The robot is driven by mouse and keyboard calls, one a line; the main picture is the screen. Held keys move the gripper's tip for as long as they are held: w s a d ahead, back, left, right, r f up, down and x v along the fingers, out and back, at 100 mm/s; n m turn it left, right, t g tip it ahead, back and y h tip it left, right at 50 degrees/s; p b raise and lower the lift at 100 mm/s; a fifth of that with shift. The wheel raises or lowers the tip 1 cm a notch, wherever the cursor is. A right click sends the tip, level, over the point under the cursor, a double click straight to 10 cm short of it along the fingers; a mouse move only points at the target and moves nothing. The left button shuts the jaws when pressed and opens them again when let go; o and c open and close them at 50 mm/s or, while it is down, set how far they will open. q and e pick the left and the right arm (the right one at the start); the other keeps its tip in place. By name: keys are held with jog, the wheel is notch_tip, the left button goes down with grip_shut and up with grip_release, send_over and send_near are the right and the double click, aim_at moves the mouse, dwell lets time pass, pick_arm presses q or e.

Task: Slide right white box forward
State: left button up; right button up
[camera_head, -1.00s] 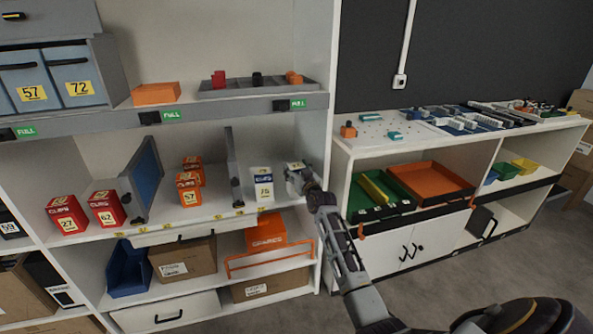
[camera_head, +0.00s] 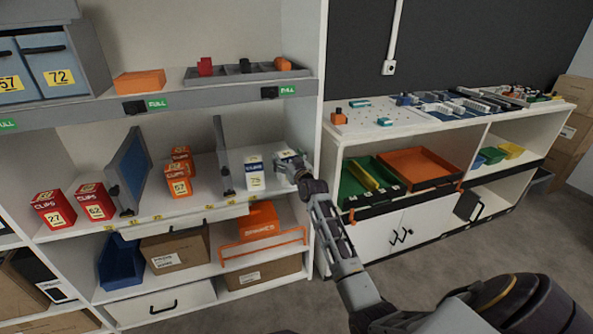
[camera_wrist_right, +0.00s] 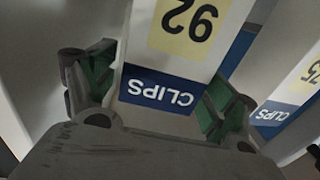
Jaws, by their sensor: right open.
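The right white box (camera_head: 285,155), white with a blue band, stands on the middle shelf at its right end, partly hidden behind my right gripper (camera_head: 292,172). In the right wrist view this box (camera_wrist_right: 177,58) shows upside down, with a yellow 92 label and the word CLIPS. My right gripper (camera_wrist_right: 160,92) is open, with a green-padded finger on each side of the box; I cannot tell whether they touch it. Another white box (camera_head: 254,172) stands just left of it and shows in the wrist view (camera_wrist_right: 295,95) with a 75 label. My left gripper is not in view.
A grey divider (camera_head: 223,155) stands left of the white boxes. Orange boxes (camera_head: 179,187) and red boxes (camera_head: 95,201) stand further left. The shelf's right side panel (camera_head: 315,130) is close beside my right arm. A lower shelf holds an orange bin (camera_head: 262,218).

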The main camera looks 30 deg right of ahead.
jog(key=s+a, duration=0.1)
jog(key=s, duration=1)
jog(key=shift+a, duration=0.35)
dwell(0.6)
